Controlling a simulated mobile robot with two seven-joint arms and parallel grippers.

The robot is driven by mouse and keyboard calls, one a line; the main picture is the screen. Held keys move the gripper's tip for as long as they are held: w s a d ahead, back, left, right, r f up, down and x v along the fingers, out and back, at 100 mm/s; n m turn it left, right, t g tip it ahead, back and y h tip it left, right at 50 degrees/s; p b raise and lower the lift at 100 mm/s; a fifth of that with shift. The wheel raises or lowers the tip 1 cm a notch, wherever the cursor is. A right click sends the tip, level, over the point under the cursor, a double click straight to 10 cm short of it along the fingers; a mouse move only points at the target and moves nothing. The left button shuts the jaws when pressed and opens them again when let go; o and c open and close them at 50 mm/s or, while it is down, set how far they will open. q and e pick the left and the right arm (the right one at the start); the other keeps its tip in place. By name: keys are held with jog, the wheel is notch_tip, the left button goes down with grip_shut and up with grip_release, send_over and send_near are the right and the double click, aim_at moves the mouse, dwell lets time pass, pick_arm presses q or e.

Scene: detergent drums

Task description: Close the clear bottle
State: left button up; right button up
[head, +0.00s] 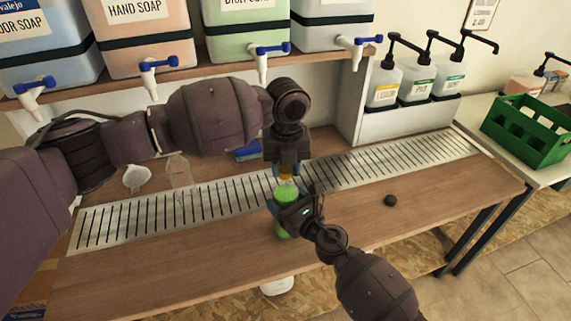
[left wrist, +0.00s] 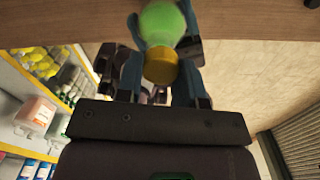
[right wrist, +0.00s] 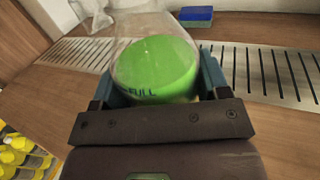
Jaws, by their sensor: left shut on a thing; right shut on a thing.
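The clear bottle (head: 285,226) stands upright near the table's front edge with bright green liquid in it. Its printed side shows "FULL" in the right wrist view (right wrist: 165,70). My right gripper (head: 293,210) is shut around its body. A yellow cap (head: 286,173) is at the bottle's top, under my left gripper (head: 286,170). My left gripper is shut on the cap from above. In the left wrist view the cap (left wrist: 160,68) lines up with the bottle (left wrist: 160,25). I cannot tell whether it is screwed down.
A clear funnel (head: 137,179) and an empty clear container (head: 180,172) stand left on the table. A blue sponge (head: 247,153) lies behind the metal drain grate (head: 380,162). A small black round piece (head: 390,200) lies right. Drums with taps hang above; a green crate (head: 525,130) is far right.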

pick_arm(q)
jog(key=shift+f, duration=0.55)
dwell(0.4)
pick_arm(e)
jog(key=c, duration=0.4)
pick_arm(q)
jog(key=m, duration=0.6)
pick_arm(e)
jog(key=shift+c, duration=0.2)
pick_arm(q)
jog(key=m, duration=0.7)
jog(key=o, duration=0.9)
